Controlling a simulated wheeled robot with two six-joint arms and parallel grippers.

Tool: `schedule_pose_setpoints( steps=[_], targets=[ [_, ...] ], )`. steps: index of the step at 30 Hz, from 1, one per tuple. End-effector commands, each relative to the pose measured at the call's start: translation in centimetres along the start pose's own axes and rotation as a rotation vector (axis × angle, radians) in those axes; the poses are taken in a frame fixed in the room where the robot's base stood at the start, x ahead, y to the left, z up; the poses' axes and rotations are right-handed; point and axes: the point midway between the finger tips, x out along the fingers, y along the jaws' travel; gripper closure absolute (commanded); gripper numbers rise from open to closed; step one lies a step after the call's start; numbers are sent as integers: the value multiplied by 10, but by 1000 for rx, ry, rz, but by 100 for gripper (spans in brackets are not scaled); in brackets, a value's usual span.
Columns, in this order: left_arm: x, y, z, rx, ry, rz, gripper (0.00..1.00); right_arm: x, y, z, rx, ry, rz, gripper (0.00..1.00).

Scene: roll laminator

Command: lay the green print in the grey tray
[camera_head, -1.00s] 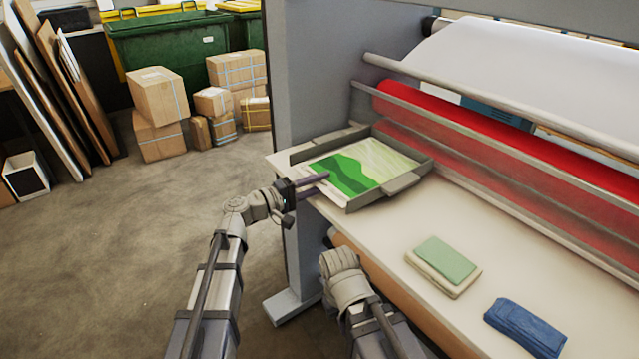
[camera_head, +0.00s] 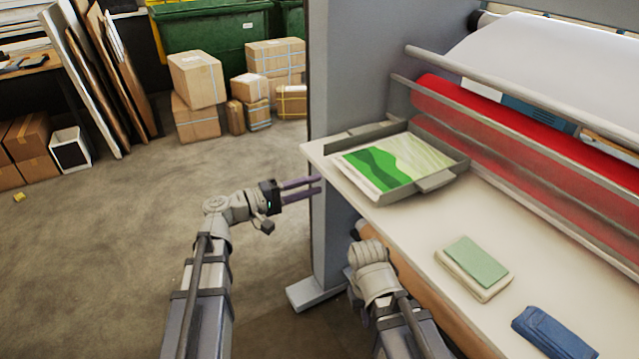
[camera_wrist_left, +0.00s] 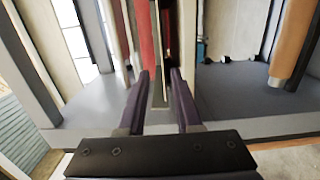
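The green print (camera_head: 385,168), with green hills on a pale sheet, lies flat in the grey tray (camera_head: 425,183) on the cream table. Its near-left edge is at the tray's open side. My left gripper (camera_head: 319,186) is left of the tray, apart from the print and near the table's left corner. Its two purple fingers are apart with nothing between them. They also show apart and empty in the left wrist view (camera_wrist_left: 165,75). My right arm is folded in front of the table edge, and its gripper fingers are hidden.
A pale block with a green pad (camera_head: 474,266) and a blue folded cloth (camera_head: 553,332) lie on the table. The laminator's red roller (camera_head: 520,140) runs behind. A grey side panel (camera_head: 345,100) stands left. Open floor and cardboard boxes (camera_head: 197,82) lie beyond.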

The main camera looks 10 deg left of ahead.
Motion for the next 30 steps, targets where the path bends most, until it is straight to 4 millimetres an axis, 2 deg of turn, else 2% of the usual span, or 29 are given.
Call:
schedule_pose_setpoints(
  steps=[7, 10, 11, 14, 18, 21, 24, 27, 30],
  targets=[
    [0, 0, 0, 1, -1, -2, 67, 0, 0, 0, 0, 0, 0, 100],
    [7, -10, 13, 15, -30, -47, 67, 0, 0, 0, 0, 0, 0, 100],
    [11, -17, 20, 25, -49, -77, 67, 0, 0, 0, 0, 0, 0, 100],
    [28, -53, 60, 81, -150, -238, 67, 0, 0, 0, 0, 0, 0, 100],
    [35, -120, 125, 203, -338, -553, 67, 0, 0, 0, 0, 0, 0, 100],
    [22, -162, 161, 303, -460, -785, 67, 0, 0, 0, 0, 0, 0, 100],
    [-1, -193, 184, 406, -563, -1009, 67, 0, 0, 0, 0, 0, 0, 100],
    [-26, -211, 196, 505, -639, -1208, 67, 0, 0, 0, 0, 0, 0, 100],
    [-48, -219, 200, 587, -684, -1368, 67, 0, 0, 0, 0, 0, 0, 100]
  ],
)
